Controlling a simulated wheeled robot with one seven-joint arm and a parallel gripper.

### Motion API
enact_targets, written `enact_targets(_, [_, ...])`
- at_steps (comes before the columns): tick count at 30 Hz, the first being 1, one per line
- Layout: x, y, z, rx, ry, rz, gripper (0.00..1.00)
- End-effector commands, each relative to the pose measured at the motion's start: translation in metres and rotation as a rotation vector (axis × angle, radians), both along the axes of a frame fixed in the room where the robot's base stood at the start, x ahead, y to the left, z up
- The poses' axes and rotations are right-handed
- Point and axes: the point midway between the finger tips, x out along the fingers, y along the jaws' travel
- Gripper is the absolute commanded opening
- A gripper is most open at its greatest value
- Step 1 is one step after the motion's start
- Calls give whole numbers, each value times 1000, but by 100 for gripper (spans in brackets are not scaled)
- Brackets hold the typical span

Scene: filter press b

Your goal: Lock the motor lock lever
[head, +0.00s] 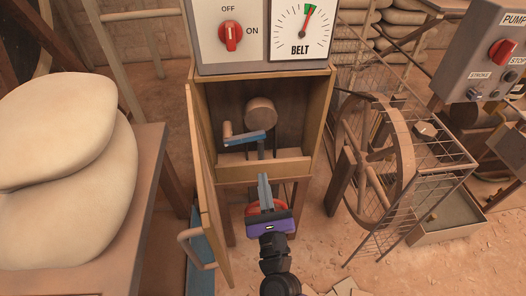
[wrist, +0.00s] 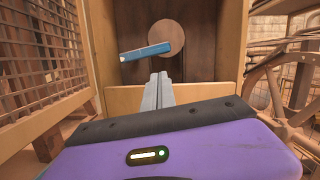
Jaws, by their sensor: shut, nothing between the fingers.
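The motor lock lever (head: 245,138) is a blue bar with a pale handle at its left end, inside an open wooden cabinet. It lies nearly level, its right end slightly higher, below and in front of a round brown motor drum (head: 261,110). In the wrist view the lever (wrist: 146,51) runs from the left to the drum (wrist: 166,37). My gripper (head: 264,177) is shut and empty, outside the cabinet and below the lever. The wrist view shows its fingertips (wrist: 160,76) together, apart from the lever in the picture, over the cabinet's front board.
The cabinet door (head: 208,185) stands open on the left, with a curved handle (head: 191,240). The front board (head: 268,169) crosses the opening's bottom. Above are a red knob (head: 231,37) and a belt dial (head: 302,30). A spoked wheel (head: 378,150) and wire cage stand right; sacks (head: 65,170) left.

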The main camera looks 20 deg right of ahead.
Motion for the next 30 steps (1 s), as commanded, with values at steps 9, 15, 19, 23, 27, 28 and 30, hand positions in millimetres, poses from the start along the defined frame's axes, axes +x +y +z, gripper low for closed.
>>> enact_targets(9, [3, -1, 1, -4, 0, -1, 0])
enact_targets(15, [28, -8, 8, -4, -2, -1, 0])
enact_targets(19, [50, -14, 14, -3, -1, -1, 0])
enact_targets(23, [69, -20, 18, -5, -1, -2, 0])
enact_targets(27, [85, -24, 22, -6, 1, -1, 0])
enact_targets(28, [87, -24, 22, -6, 1, -1, 0])
enact_targets(30, [90, -26, 23, -6, 2, -1, 0])
